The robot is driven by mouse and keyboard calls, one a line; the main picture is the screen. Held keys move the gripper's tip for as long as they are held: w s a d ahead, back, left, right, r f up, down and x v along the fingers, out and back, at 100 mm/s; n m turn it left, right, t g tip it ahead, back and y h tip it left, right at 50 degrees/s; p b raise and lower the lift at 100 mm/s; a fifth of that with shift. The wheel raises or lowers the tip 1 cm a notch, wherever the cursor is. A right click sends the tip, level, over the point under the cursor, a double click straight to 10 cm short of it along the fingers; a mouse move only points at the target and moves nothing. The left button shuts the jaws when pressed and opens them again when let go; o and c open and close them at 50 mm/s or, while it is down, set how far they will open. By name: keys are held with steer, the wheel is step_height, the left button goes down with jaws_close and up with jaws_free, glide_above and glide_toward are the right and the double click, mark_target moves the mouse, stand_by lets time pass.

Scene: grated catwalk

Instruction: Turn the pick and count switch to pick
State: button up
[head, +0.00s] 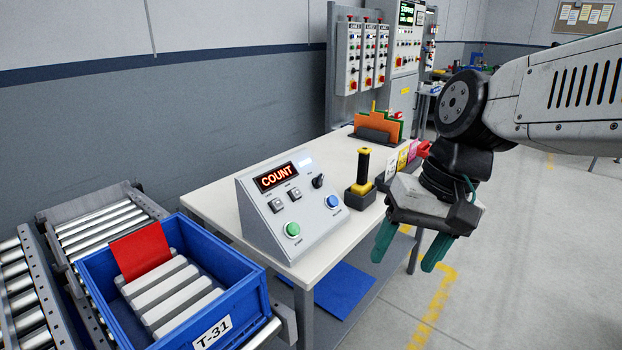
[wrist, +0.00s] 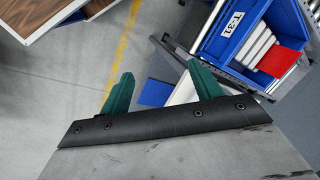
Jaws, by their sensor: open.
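The grey control box (head: 294,206) stands on the white table in the head view. Its red-lit display (head: 276,177) reads COUNT. A black rotary knob (head: 318,181) sits on its sloped face at the upper right, and its small label is too small to read. My gripper (head: 408,252) is open and empty, with green fingers pointing down. It hangs to the right of the box, past the table's right edge and apart from the knob. In the wrist view my gripper (wrist: 160,88) shows two spread green fingers over the floor; the knob does not show there.
The box also has a green button (head: 292,230), a blue button (head: 333,202) and two square grey buttons. A blue tote (head: 238,297) marked T-31 sits on the roller conveyor at lower left. Floor at right is clear.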

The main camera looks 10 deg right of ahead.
steer(key=w+a+m+y, duration=0.3)
steer(key=w+m, duration=0.1)
steer(key=w, duration=0.5)
steer(key=m+t+y, duration=0.5)
steer(key=m+t, duration=0.3)
steer(key=m, duration=0.7)
glide_toward(320, 181)
steer(key=w, duration=0.1)
steer(key=x, duration=0.7)
steer(key=shift+w+f, duration=0.2)
steer(key=shift+f, duration=0.1)
steer(key=shift+w+a+f, duration=0.15)
steer(key=shift+w+a, duration=0.05)
steer(key=shift+a, duration=0.1)
steer(key=c, duration=1)
